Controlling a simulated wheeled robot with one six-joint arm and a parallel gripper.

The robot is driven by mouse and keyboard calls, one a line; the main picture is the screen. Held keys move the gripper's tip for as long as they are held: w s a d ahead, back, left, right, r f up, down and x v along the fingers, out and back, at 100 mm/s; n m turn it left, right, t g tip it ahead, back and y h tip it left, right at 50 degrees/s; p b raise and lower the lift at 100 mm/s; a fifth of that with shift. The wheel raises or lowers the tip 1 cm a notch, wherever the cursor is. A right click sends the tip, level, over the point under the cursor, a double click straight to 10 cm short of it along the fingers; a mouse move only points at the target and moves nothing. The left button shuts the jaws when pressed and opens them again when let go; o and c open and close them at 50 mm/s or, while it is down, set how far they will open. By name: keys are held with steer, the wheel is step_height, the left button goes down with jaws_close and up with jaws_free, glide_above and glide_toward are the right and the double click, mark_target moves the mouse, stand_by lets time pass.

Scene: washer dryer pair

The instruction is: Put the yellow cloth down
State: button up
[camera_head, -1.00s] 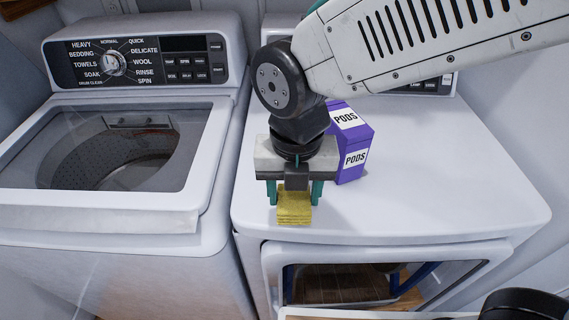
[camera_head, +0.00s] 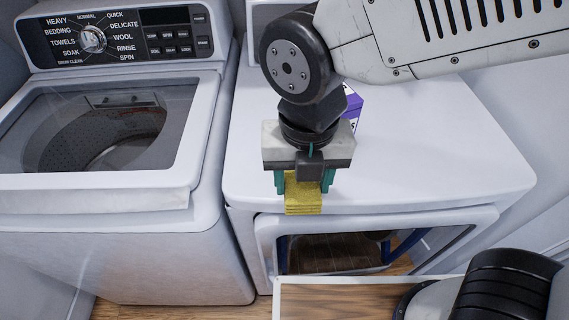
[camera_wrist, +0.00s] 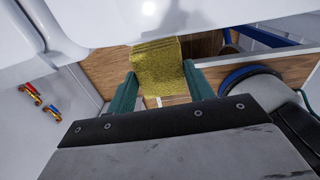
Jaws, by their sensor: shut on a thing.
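The yellow cloth (camera_head: 303,194) is a folded, textured piece held between the green fingers of my gripper (camera_head: 304,182). It hangs in front of the upper front edge of the dryer (camera_head: 430,150) in the head view, above the dryer's front opening. In the wrist view the cloth (camera_wrist: 160,66) shows between the two fingertips of my gripper (camera_wrist: 160,85), with wood floor behind it. My gripper is shut on the cloth. I cannot tell whether the cloth touches the dryer.
The washer (camera_head: 190,230) with its glass-topped lid (camera_head: 95,125) stands to the left. A purple pods box (camera_head: 353,106) stands on the dryer top, mostly hidden behind my arm. Most of the right dryer top is clear. Red and blue valves (camera_wrist: 40,100) show on the wall.

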steer(key=w+a, duration=0.2)
steer(key=w, duration=0.2)
steer(key=w+a+f, duration=0.1)
steer(key=w+a, duration=0.1)
steer(key=w, duration=0.3)
steer(key=w+a, duration=0.3)
steer(key=w, duration=0.2)
steer(key=shift+w+f, duration=0.2)
steer(key=shift+f, duration=1.8)
steer(key=shift+f, duration=0.15)
steer(key=o, duration=0.9)
step_height(320, 180, up, 12)
steer(key=shift+r, duration=0.15)
